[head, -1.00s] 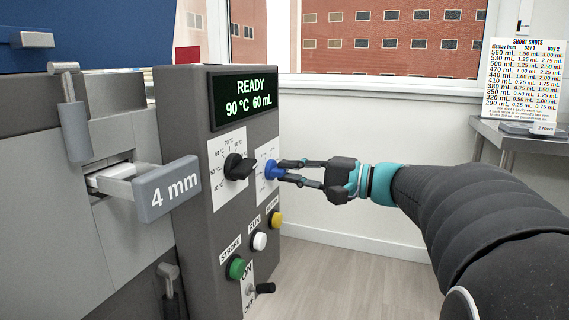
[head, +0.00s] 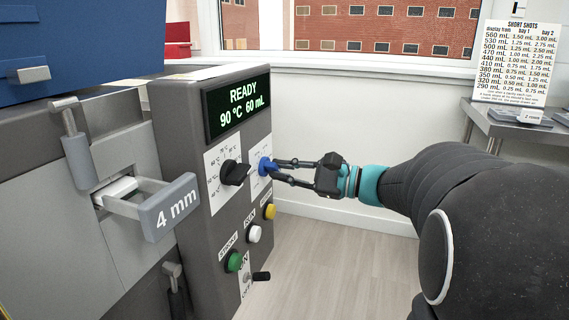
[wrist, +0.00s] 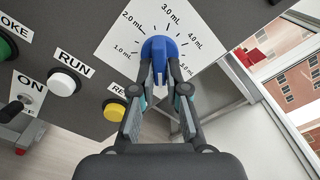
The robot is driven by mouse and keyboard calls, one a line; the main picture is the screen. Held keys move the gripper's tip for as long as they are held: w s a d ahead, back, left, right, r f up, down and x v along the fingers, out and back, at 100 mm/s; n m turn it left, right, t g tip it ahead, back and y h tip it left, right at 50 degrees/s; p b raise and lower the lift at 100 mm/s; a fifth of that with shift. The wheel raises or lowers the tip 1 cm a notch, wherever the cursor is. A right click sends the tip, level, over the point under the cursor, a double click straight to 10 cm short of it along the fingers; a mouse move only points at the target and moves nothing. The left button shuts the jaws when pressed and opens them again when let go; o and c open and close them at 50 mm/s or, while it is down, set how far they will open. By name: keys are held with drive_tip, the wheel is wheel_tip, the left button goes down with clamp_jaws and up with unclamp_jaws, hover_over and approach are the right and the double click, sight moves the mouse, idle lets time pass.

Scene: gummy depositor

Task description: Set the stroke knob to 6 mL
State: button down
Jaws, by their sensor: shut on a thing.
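The blue stroke knob (head: 265,166) is on a white dial card on the right of the grey control panel (head: 185,130). My gripper (head: 275,172) reaches it from the right and is shut on it. In the wrist view the two fingers (wrist: 160,77) flank the blue knob (wrist: 161,47). The dial card (wrist: 125,40) there reads 1.0 mL at lower left, through 2.0, 3.0 and 4.0 mL, to a partly hidden 5.0 mL at right. No 6 mL mark shows. Which mark the knob points at I cannot tell.
A black temperature knob (head: 235,172) sits just left. Green (head: 234,261), white (head: 253,234) and yellow (head: 270,212) buttons are below. The display (head: 237,103) reads READY, 90 °C, 60 mL. Open floor (head: 330,260) lies at right.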

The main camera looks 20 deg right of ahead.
drive_tip(key=shift+f, duration=0.1)
idle(0.5)
drive_tip(key=c, duration=1.2)
unclamp_jaws()
drive_tip(key=v, duration=1.2)
